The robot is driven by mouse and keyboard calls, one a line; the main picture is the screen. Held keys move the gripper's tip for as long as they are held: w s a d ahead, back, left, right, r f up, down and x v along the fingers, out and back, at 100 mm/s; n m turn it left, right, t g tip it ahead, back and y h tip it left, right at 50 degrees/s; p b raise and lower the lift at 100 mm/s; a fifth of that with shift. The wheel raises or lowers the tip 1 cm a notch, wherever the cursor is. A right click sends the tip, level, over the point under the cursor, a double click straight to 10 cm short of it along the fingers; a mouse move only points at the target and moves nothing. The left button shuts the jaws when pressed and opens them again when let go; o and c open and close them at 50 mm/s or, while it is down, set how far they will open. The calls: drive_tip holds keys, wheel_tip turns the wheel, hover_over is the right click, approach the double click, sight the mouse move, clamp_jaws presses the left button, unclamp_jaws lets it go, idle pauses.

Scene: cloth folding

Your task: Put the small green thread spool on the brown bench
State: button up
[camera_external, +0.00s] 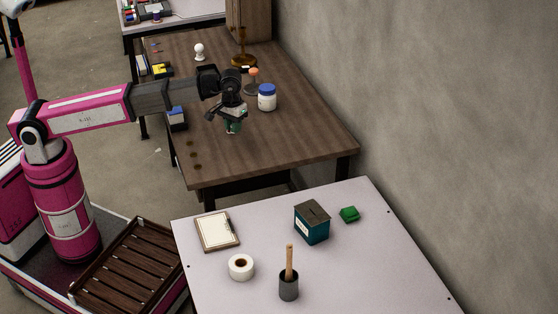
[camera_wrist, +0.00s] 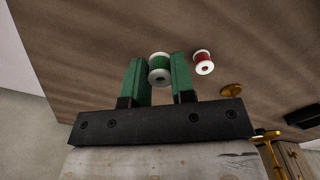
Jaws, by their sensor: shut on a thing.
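My gripper (camera_external: 233,129) is over the brown bench (camera_external: 260,158) in the external view, pointing down. In the wrist view its two green fingers (camera_wrist: 160,75) are shut on the small green thread spool (camera_wrist: 159,68), which has white ends. The spool sits between the fingers near their tips. In the external view I cannot make out the spool apart from the green fingers. The wood grain of the bench (camera_wrist: 90,35) fills much of the wrist view beyond the fingers. Whether the spool touches the bench is unclear.
A red thread spool (camera_wrist: 203,62) is just right of the fingers in the wrist view. On the bench are a white jar with a blue lid (camera_external: 267,98), an orange-topped item (camera_external: 254,78), a brass stand (camera_external: 244,58) and a white bulb-shaped piece (camera_external: 199,51). The bench's near right is clear.

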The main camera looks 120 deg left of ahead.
sight(235, 143)
drive_tip(key=shift+w+d+f, duration=0.15)
drive_tip(key=shift+w+f, duration=0.05)
drive_tip(key=shift+f, duration=1.95)
drive_tip(key=shift+f, duration=0.1)
drive_tip(key=o, duration=0.9)
wheel_tip(235, 143, up, 12)
drive_tip(key=shift+r, duration=0.15)
